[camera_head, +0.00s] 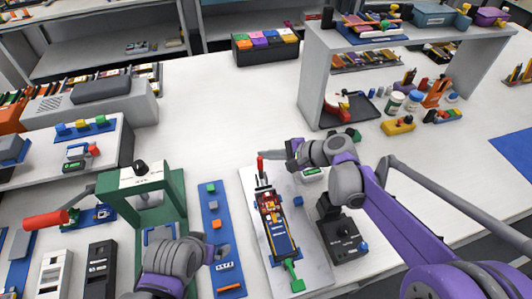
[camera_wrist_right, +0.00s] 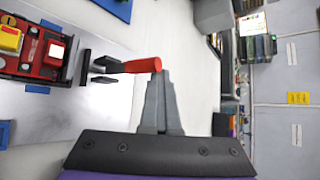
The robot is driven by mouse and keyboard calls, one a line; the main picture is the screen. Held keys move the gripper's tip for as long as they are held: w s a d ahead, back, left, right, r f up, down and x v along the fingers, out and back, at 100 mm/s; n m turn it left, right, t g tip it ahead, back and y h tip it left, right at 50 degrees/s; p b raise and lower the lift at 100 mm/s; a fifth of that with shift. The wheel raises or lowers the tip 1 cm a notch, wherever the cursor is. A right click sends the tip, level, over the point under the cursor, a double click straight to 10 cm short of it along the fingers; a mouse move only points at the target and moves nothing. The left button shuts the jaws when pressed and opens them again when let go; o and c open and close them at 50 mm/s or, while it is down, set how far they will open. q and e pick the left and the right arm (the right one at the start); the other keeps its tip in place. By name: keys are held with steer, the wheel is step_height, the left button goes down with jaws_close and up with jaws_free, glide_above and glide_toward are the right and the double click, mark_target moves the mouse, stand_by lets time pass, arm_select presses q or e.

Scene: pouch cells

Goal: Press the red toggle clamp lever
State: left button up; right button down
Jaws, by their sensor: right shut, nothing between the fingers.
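The red toggle clamp lever (camera_head: 260,164) stands upright at the far end of a light plate fixture (camera_head: 253,207) in the head view. In the right wrist view the red lever (camera_wrist_right: 138,66) lies across the picture, its tip meeting my fingertips. My right gripper (camera_head: 263,154) is shut and empty at the top of the lever; its fingers (camera_wrist_right: 157,76) overlap the lever's end, and whether they touch is hard to tell. My left gripper (camera_head: 220,252) is low over the blue strip, and its jaws are too small to read.
A green press (camera_head: 170,182) with a red handle stands to the left. A black control box (camera_head: 345,240) stands right of the fixture. A grey shelf (camera_head: 312,80) is behind my right arm. The white table is clear behind the fixture.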

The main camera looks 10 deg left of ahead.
steer(key=shift+s, duration=0.25)
arm_select(q)
steer(key=shift+s+r, duration=0.1)
steer(key=shift+r, duration=0.2)
arm_select(e)
steer(key=v, duration=1)
steer(key=shift+d+r, duration=0.3)
steer(key=shift+d, duration=0.05)
steer(key=shift+w, duration=0.1)
